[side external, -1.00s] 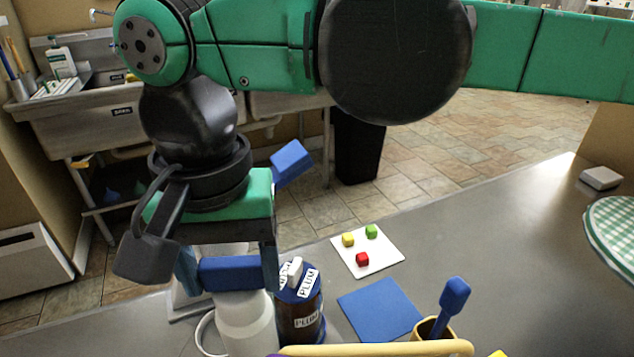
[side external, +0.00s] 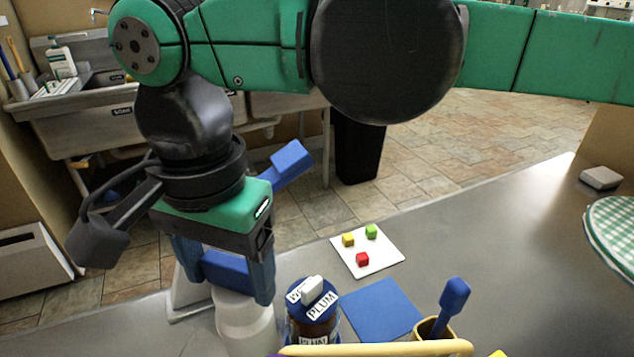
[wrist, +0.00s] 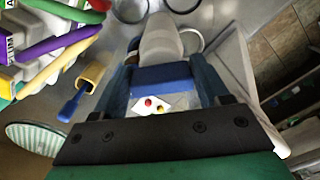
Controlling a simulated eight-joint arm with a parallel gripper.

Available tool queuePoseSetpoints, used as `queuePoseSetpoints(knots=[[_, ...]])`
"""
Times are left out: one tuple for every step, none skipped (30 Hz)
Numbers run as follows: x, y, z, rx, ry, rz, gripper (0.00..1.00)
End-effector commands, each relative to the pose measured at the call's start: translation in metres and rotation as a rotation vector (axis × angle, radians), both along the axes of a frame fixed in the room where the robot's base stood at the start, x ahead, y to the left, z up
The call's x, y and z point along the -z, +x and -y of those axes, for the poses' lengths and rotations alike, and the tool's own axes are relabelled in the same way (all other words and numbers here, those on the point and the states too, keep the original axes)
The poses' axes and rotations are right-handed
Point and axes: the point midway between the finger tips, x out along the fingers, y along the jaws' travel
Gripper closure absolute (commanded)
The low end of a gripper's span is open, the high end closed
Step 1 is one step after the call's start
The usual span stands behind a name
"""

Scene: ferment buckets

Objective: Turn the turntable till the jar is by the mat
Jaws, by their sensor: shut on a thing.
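My gripper (side external: 225,277) points down and is shut on a blue bar (side external: 218,263) on top of a thick white post (side external: 245,322). The wrist view shows the bar (wrist: 163,77) across between my fingers, with the white post (wrist: 160,42) beyond it. The jar (side external: 313,312) has a dark blue lid, a white knob and PLUM labels; it stands just right of the post. The flat blue mat (side external: 381,309) lies right of the jar, a narrow gap apart in the side view. The turntable's plate is mostly hidden; pale rings (wrist: 190,40) show around the post.
A white board (side external: 368,250) with red, yellow and green cubes lies behind the mat. A tan cup (side external: 436,329) with a blue-headed tool stands right of the mat. A rack with coloured handles (side external: 380,348) crosses the front edge.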

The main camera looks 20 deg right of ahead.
Motion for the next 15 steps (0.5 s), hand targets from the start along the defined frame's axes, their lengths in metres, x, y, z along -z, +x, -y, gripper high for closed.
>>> queuePoseSetpoints(knots=[[-0.0004, 0.0005, -0.0001, 0.007, 0.001, 0.002, 1.0], [-0.0004, 0.0005, -0.0001, 0.012, 0.001, 0.002, 1.0], [-0.0005, 0.0005, -0.0001, 0.017, 0.001, 0.002, 1.0], [-0.0005, 0.0005, -0.0001, 0.021, 0.001, 0.002, 1.0], [-0.0005, 0.0006, -0.0002, 0.025, 0.001, 0.002, 1.0], [-0.0005, 0.0006, -0.0002, 0.028, 0.001, 0.002, 1.0], [-0.0005, 0.0006, -0.0002, 0.03, 0.001, 0.002, 1.0], [-0.0005, 0.0006, -0.0002, 0.032, 0.001, 0.002, 1.0], [-0.0005, 0.0006, -0.0002, 0.033, 0.001, 0.002, 1.0], [-0.0005, 0.0006, -0.0002, 0.034, 0.001, 0.002, 1.0], [-0.0005, 0.0006, -0.0002, 0.035, 0.001, 0.002, 1.0], [-0.0005, 0.0006, -0.0002, 0.035, 0.001, 0.002, 1.0], [-0.0005, 0.0006, -0.0001, 0.035, 0.001, 0.002, 1.0], [-0.0005, 0.0006, -0.0001, 0.035, 0.001, 0.002, 1.0], [-0.0005, 0.0006, -0.0001, 0.035, 0.001, 0.002, 1.0]])
